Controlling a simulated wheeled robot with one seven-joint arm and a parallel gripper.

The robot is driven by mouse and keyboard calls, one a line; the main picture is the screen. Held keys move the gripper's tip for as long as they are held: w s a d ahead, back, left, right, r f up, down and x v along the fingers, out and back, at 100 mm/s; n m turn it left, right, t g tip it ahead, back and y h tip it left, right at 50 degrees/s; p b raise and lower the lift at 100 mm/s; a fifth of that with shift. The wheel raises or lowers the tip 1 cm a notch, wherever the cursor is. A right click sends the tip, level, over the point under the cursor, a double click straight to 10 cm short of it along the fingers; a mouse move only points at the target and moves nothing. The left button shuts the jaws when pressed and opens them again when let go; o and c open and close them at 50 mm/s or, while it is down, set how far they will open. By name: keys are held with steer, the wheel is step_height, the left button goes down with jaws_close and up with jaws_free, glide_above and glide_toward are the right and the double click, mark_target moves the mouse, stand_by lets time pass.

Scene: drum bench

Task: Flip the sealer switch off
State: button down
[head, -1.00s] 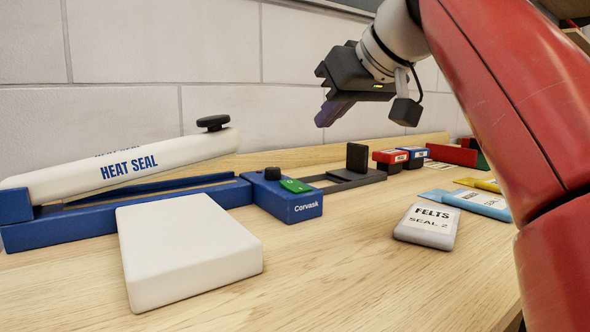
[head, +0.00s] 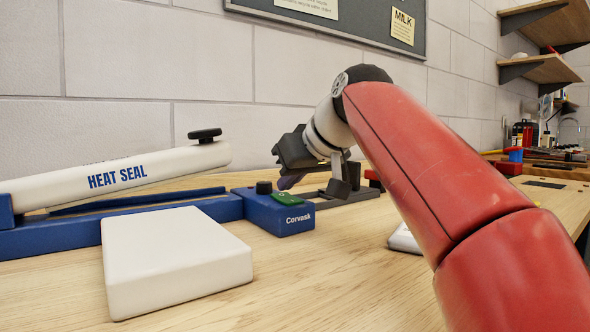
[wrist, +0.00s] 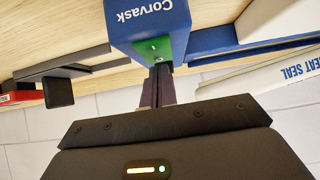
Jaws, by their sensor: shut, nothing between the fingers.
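The heat sealer (head: 120,229) has a blue base and a white arm (head: 160,167) marked HEAT SEAL, raised at a slant. At its right end is the blue Corvask housing (head: 296,220) with a dark round knob (head: 264,187) and a green switch (head: 287,199) on top. In the wrist view the green switch (wrist: 153,49) shows on the housing (wrist: 145,20). My gripper (head: 285,184) is shut and empty. Its fingertips (wrist: 160,70) are close to the switch, behind it in the head view; I cannot tell whether they touch. The switch's tilt is unclear.
A white block (head: 175,258) lies on the bench in front of the sealer. A dark metal bracket (head: 345,193) extends right of the housing, near my gripper. A pale felts box (head: 403,239) is partly hidden by my arm. The wall stands close behind.

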steer(key=shift+f, duration=0.3)
steer(key=shift+r, duration=0.1)
steer(key=shift+p, duration=0.75)
steer(key=shift+w+f, duration=0.1)
steer(key=shift+f, duration=0.1)
steer(key=shift+a, duration=0.1)
steer(key=shift+w+a+r+p, duration=0.15)
steer(key=shift+w+a+p, duration=0.3)
steer(key=shift+w, duration=0.15)
